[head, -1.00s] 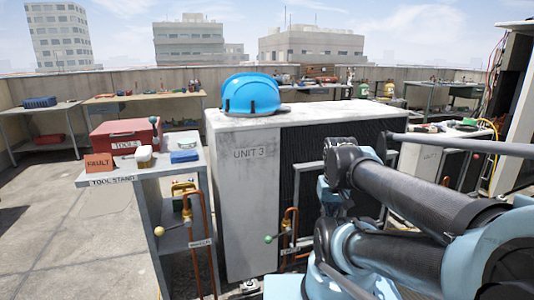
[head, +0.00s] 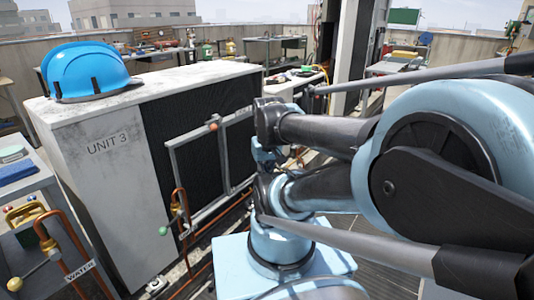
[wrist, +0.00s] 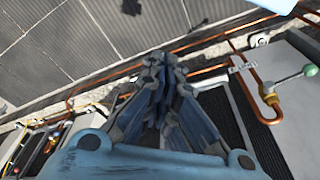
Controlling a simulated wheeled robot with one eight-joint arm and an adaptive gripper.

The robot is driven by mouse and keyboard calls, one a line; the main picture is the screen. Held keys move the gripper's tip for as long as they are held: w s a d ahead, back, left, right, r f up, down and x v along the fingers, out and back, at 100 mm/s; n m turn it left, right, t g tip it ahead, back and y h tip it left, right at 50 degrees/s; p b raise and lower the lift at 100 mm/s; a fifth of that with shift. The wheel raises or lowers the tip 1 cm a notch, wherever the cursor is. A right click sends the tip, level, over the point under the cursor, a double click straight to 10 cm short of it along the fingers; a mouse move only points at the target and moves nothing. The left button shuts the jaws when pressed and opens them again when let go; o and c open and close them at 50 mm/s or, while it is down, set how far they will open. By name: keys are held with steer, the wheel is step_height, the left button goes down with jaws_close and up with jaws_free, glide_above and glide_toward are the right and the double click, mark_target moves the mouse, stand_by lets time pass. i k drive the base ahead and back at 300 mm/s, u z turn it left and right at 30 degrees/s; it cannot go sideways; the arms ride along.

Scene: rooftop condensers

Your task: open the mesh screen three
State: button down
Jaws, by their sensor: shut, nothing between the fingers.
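The condenser marked UNIT 3 (head: 108,160) stands left of centre in the head view, a white box with a dark mesh front (head: 188,130). A grey metal frame (head: 171,168) with an orange knob (head: 213,126) stands against this mesh; I take it for mesh screen three, and it looks closed. My arm covers part of its right side. My gripper (wrist: 163,85) shows in the wrist view with its fingers together and empty, above the floor and pipes, apart from any screen. I cannot make the gripper out in the head view.
A blue hard hat (head: 88,70) lies on the condenser. Copper pipes with a green-knobbed valve (head: 163,231) stand before its front. The tool stand (head: 45,185) is at the left.

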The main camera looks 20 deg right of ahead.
mark_target(229, 192)
steer(key=z, duration=0.9)
steer(key=k, duration=1.85)
steer(key=u, duration=0.45)
steer(key=i, duration=1)
steer(key=z, duration=0.05)
